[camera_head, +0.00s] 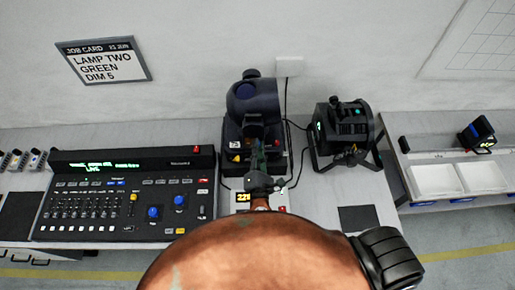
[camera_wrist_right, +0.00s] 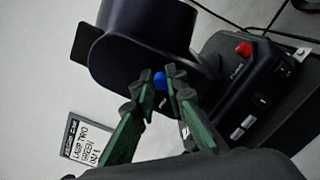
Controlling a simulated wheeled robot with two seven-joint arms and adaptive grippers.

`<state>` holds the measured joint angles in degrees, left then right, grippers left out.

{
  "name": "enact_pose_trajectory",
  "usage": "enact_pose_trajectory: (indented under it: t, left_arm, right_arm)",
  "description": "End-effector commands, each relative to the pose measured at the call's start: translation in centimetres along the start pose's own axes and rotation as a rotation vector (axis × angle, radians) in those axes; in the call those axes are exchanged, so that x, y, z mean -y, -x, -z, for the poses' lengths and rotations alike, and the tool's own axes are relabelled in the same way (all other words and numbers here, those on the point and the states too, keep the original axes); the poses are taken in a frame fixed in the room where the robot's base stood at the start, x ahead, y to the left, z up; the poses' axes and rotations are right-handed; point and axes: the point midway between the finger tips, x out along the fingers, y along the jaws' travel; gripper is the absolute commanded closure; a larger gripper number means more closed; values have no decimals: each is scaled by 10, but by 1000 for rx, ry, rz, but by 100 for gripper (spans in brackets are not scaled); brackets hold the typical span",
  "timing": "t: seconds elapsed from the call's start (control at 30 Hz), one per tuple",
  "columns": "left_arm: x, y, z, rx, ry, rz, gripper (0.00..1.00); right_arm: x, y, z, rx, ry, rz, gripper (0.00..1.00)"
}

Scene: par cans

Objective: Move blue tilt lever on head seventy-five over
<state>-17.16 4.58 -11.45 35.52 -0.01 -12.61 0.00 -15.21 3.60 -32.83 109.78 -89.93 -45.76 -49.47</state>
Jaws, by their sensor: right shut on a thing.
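Head seventy-five (camera_head: 252,98) is a dark moving-head lamp on a black base with a small white number label, standing at the back middle of the bench. In the right wrist view its dark body (camera_wrist_right: 135,48) fills the upper middle. The blue tilt lever (camera_wrist_right: 159,80) shows as a small blue knob on its side. My right gripper (camera_wrist_right: 160,90) has its green fingertips on either side of the lever, closed on it. In the head view the right gripper (camera_head: 258,155) reaches the lamp's front and hides the lever. My left gripper is not in view.
A lighting console (camera_head: 124,195) stands to the left. A second black lamp (camera_head: 343,132) stands close on the right, with cables between. White trays (camera_head: 436,180) are at far right. A job card (camera_head: 103,62) hangs on the wall. A red button (camera_wrist_right: 243,48) is on the lamp base.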

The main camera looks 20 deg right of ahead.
Motion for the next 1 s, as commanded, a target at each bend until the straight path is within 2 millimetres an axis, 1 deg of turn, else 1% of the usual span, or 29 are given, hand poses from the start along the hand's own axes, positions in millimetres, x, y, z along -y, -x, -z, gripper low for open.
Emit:
enact_pose_trajectory:
  t: [0.03, 0.63, 0.67, 0.7, 0.9, 1.0]
  left_arm:
    - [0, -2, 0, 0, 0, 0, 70]
    - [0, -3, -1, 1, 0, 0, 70]
    - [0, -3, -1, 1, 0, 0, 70]
    - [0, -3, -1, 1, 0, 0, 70]
    - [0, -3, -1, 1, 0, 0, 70]
    - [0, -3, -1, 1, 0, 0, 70]
  right_arm:
    - [2, 1, 6, -13, -9, 1, 100]
    - [3, 2, 7, -15, -27, 3, 100]
    - [3, 2, 7, -15, -27, 3, 86]
    - [3, 1, 6, -15, -27, 3, 84]
    - [2, 1, 4, -8, -27, 2, 70]
    - [2, 1, 2, -5, -27, 3, 70]
